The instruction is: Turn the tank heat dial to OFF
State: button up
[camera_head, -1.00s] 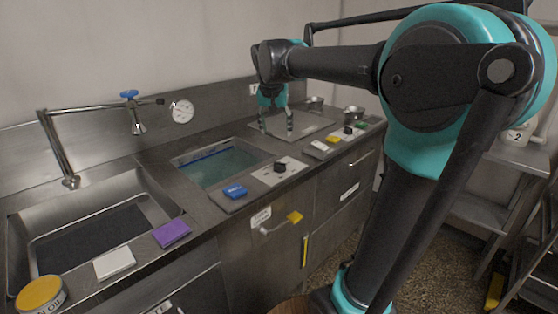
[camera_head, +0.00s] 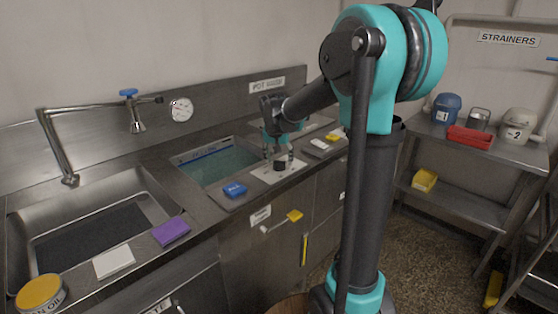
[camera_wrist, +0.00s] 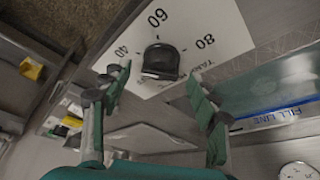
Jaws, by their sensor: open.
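The tank heat dial is a black knob (camera_wrist: 160,62) on a white plate (camera_wrist: 215,30) marked 40, 60 and 80 in the wrist view. I cannot tell for sure which mark it points to, and no OFF mark is readable. In the head view the knob (camera_head: 281,164) sits on its plate (camera_head: 270,175) at the counter's front edge, right of the tank (camera_head: 225,165). My gripper (camera_wrist: 158,88) is open, with its fingers apart on either side of the knob in the picture. I cannot tell whether they touch it. In the head view my gripper (camera_head: 277,152) is just above the knob.
A blue block (camera_head: 235,189) lies left of the plate. A sink (camera_head: 90,225) with a faucet (camera_head: 60,160) is farther left, beside a purple sponge (camera_head: 171,231) and a white block (camera_head: 114,262). A shelf unit (camera_head: 470,145) with containers stands at the right.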

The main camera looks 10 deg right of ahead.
jog(key=shift+w+d+f, duration=0.1)
jog(key=shift+w+f, duration=0.05)
jog(key=shift+f, duration=0.3)
jog(key=c, duration=1.2)
jog(key=shift+o, duration=0.2)
